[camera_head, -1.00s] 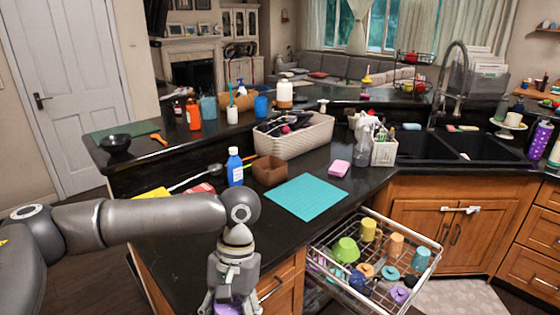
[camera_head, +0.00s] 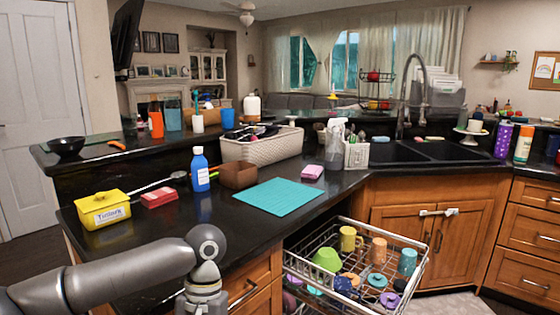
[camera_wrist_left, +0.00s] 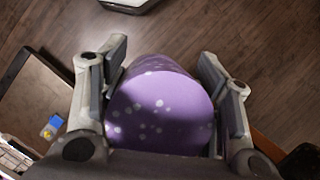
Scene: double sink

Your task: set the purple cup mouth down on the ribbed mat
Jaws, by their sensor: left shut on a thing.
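The purple cup (camera_wrist_left: 160,105), with pale dots, sits between the fingers of my left gripper (camera_wrist_left: 165,95) in the left wrist view. The gripper is shut on it, a pad at each side. I cannot tell which way its mouth faces. In the head view the cup and fingers are below the lower edge; only my left arm and wrist show, in front of the counter. The teal mat (camera_head: 278,196) lies flat and empty on the black counter, beyond my wrist and to its right. My right gripper is not in view.
The pulled-out dish rack (camera_head: 350,268) holds several cups, right of my wrist. Around the mat stand a brown box (camera_head: 238,176), a blue bottle (camera_head: 200,170), a pink sponge (camera_head: 312,172) and a white basket (camera_head: 262,147). A yellow container (camera_head: 103,209) sits at left.

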